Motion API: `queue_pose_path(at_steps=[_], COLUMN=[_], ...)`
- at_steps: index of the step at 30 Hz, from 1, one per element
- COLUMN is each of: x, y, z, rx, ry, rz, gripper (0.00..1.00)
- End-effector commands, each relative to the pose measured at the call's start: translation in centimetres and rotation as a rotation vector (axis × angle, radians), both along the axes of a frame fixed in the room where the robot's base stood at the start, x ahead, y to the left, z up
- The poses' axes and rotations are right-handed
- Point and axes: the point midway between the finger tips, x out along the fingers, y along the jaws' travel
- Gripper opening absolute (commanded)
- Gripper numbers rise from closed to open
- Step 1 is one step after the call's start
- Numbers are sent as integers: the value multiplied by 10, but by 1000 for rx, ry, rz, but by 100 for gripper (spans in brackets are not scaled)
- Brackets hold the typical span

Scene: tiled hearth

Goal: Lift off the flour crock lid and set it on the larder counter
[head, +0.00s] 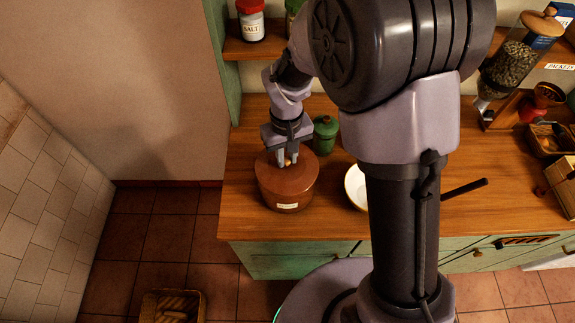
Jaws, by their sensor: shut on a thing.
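The flour crock (287,197) is a wide, round brown pot with a small pale label on its front. It stands on the wooden larder counter (240,211) near the left end. Its brown lid (267,170) sits on top; I see no clear gap between lid and crock. My gripper (288,161) points down over the middle of the lid and is shut on the lid's small light knob, which is partly hidden by the fingers.
A green lidded jar (325,135) stands close behind and right of the crock. A white bowl (355,186) is to the right, partly behind my arm. A shelf with a salt jar (251,21) is above. Bare counter lies left of the crock.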

Motion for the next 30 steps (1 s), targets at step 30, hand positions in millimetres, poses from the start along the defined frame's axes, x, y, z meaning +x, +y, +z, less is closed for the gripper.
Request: queue_pose_path(at_steps=[30], x=[0], y=[0], z=[66], rx=[0], ry=[0], rz=[0], gripper=[0])
